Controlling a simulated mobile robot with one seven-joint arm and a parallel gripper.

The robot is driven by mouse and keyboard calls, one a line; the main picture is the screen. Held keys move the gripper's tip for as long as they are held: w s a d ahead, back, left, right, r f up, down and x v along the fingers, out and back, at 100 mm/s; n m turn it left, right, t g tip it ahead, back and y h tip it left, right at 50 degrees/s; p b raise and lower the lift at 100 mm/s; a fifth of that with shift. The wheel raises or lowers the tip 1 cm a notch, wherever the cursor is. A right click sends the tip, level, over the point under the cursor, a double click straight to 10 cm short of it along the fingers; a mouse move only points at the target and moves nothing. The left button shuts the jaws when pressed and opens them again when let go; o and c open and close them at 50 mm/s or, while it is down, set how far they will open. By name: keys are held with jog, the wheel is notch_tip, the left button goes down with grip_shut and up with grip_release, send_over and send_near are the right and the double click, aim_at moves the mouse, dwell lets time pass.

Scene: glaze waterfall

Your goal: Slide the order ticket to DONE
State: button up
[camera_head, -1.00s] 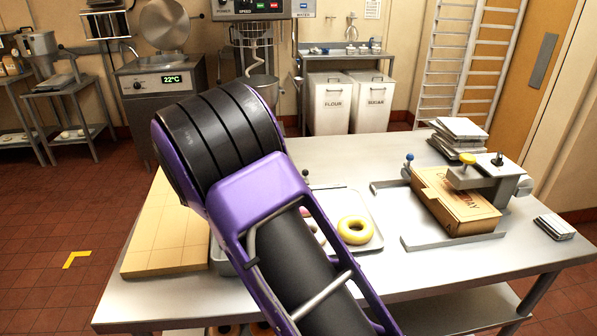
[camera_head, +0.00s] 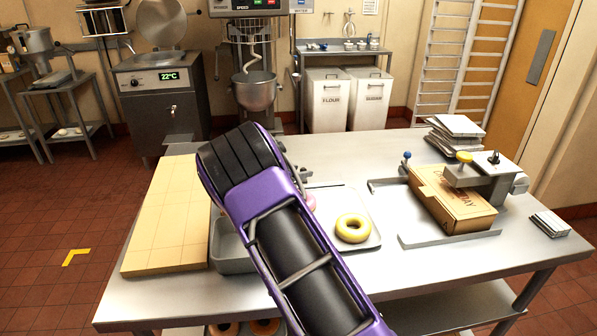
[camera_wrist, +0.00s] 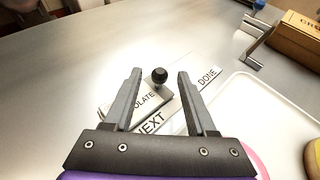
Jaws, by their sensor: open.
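The order ticket (camera_wrist: 145,104) is a pale plate with a round black knob (camera_wrist: 159,76), and its printing shows only as "OLATE". It lies on a light strip marked NEXT (camera_wrist: 152,123) near me and DONE (camera_wrist: 207,76) farther right. The ticket is beside the NEXT word, short of the DONE word. My gripper (camera_wrist: 159,71) is open in the wrist view, one finger on each side of the knob. I cannot tell whether the fingers touch it. In the head view my arm hides most of the strip and the gripper.
A tray (camera_head: 371,215) with a yellow ring doughnut (camera_head: 352,228) lies right of my arm. A cardboard box (camera_head: 452,200) sits in a metal fixture (camera_head: 420,240) farther right. A pale board (camera_head: 165,220) lies at left. Bare steel table (camera_head: 350,155) shows behind the tray.

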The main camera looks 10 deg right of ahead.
jog(key=shift+c, duration=0.3)
grip_shut()
dwell(1.1)
